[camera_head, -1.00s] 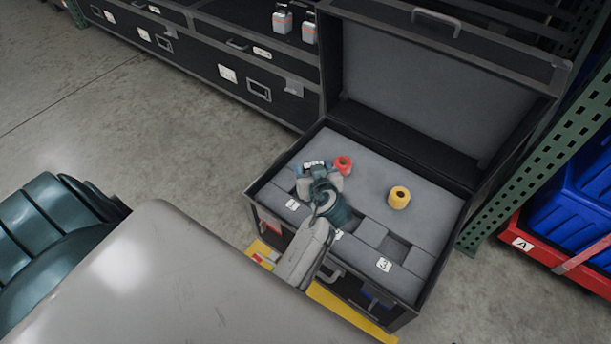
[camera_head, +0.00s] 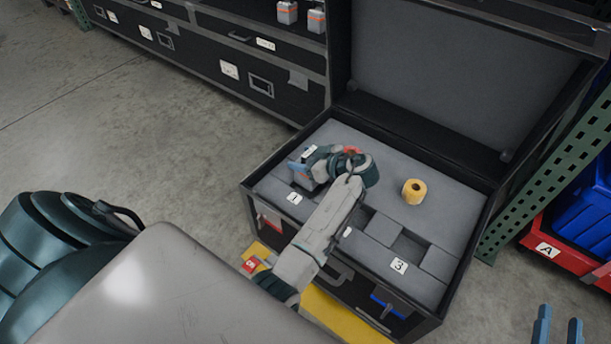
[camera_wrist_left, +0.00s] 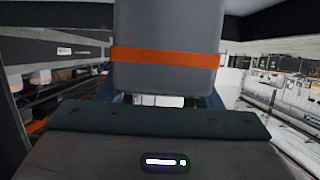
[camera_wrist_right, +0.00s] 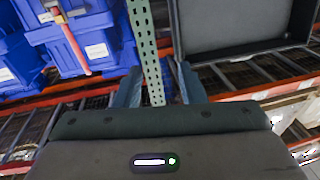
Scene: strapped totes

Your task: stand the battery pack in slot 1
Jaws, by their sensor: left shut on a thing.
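The battery pack (camera_wrist_left: 165,75) is a grey block with an orange band, and it fills the upper middle of the left wrist view. My left gripper (camera_head: 308,169) is shut on it, over the near left part of the foam in the open case (camera_head: 470,245). Slot 1 is by the label 1 (camera_head: 294,198); the gripper and pack cover most of its opening. I cannot tell whether the pack is inside the slot or above it. My right gripper (camera_head: 557,328) is open and empty at the bottom right, apart from the case; its fingers also show in the right wrist view (camera_wrist_right: 159,88).
A yellow roll (camera_head: 414,191) stands on the foam, and a red one is mostly hidden behind my left wrist. Slot 3 by its label (camera_head: 399,266) is empty. The raised lid (camera_head: 450,75) is behind. A green post and blue totes (camera_head: 585,155) are at the right.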

